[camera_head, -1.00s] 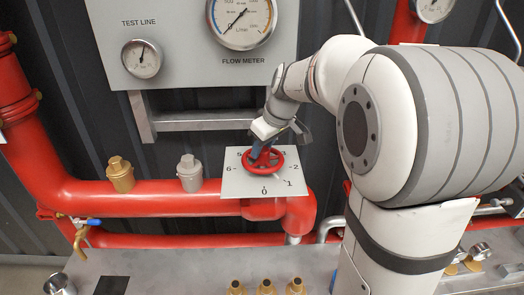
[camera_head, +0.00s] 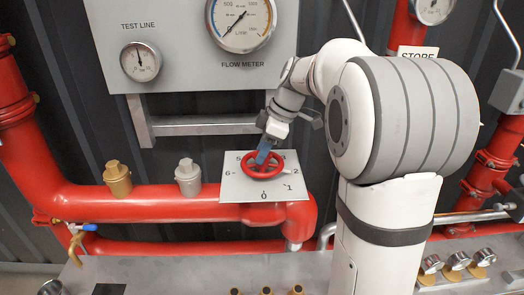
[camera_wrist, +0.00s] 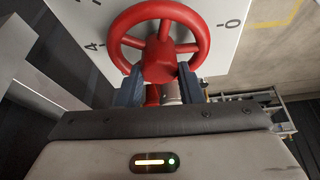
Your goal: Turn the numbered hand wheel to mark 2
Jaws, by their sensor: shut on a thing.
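The red hand wheel (camera_head: 247,170) sits on a white square plate (camera_head: 235,186) with numbers around it; 0, 1, 2, 5 and 6 are readable in the head view. My gripper (camera_head: 264,153) reaches it from above, with its blue fingers at the wheel's far side. In the wrist view, the wheel (camera_wrist: 160,60) fills the upper middle, with 4 and 0 visible on the plate (camera_wrist: 232,30). The dark blue fingers of my gripper (camera_wrist: 161,90) are shut on the wheel near its rim. I cannot make out a clear pointer, so the wheel's setting is unclear.
A red pipe (camera_head: 160,200) runs below and behind the plate, with a brass cap (camera_head: 118,178) and a grey cap (camera_head: 188,177) on it. The gauge panel (camera_head: 180,75) stands above. A grey bench (camera_head: 180,265) with fittings lies in front.

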